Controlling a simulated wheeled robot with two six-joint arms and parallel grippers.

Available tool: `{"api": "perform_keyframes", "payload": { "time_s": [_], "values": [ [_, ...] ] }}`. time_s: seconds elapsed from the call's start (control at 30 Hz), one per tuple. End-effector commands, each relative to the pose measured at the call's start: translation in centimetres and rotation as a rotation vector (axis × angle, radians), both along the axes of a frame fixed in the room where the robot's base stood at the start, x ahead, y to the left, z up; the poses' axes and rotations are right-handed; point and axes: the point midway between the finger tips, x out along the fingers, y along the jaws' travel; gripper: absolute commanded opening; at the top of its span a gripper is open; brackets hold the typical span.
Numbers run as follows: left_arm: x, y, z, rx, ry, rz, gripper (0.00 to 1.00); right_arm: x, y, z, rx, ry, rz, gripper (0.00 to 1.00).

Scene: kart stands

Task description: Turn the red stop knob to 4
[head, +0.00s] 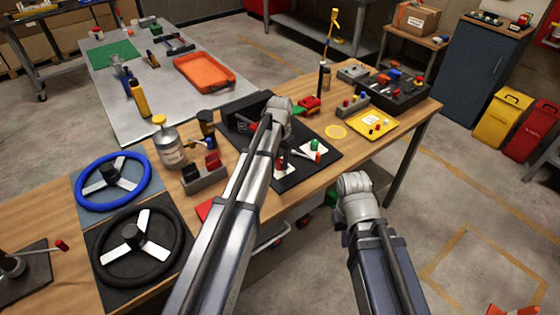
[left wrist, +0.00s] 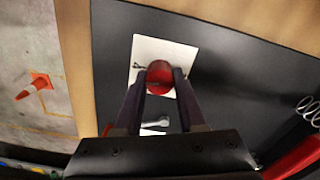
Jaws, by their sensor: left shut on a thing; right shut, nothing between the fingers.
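The red stop knob (left wrist: 159,72) stands on a white square plate (left wrist: 180,52) on a black panel in the left wrist view. My left gripper (left wrist: 160,82) has its two dark fingers on either side of the knob, shut on it. In the head view the red knob (head: 281,164) shows just right of my left arm on the black panel (head: 318,172). My right arm is in the head view, but its gripper is hidden.
A green knob (head: 314,144) on a white plate and a silver lever (head: 302,154) share the panel. A blue steering wheel (head: 113,181) and a black one (head: 138,245) lie left. A yellow tray (head: 371,122) is to the right. The floor right of the bench is mostly open.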

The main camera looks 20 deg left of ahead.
Motion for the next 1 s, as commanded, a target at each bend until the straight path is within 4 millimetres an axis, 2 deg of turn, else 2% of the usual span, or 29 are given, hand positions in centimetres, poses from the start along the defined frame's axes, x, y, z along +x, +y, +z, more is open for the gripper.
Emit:
{"api": "perform_keyframes", "payload": {
  "time_s": [0.4,0.93,0.97,1.0],
  "values": [
    [-0.05,-0.04,-0.01,0.000,0.000,-0.153,0.00,0.00,0.00,-0.01,0.000,0.000,0.000,0.00],
    [-0.04,-0.04,-0.01,0.000,0.001,-0.170,0.00,0.00,0.00,-0.01,0.000,0.000,0.000,0.00],
    [-0.04,-0.04,-0.01,0.000,0.001,-0.170,0.43,0.00,0.00,-0.01,0.000,0.000,0.000,0.00],
    [-0.04,-0.04,-0.01,0.000,0.000,-0.170,0.47,0.00,0.00,-0.01,0.000,0.000,0.000,0.00]
  ]
}}
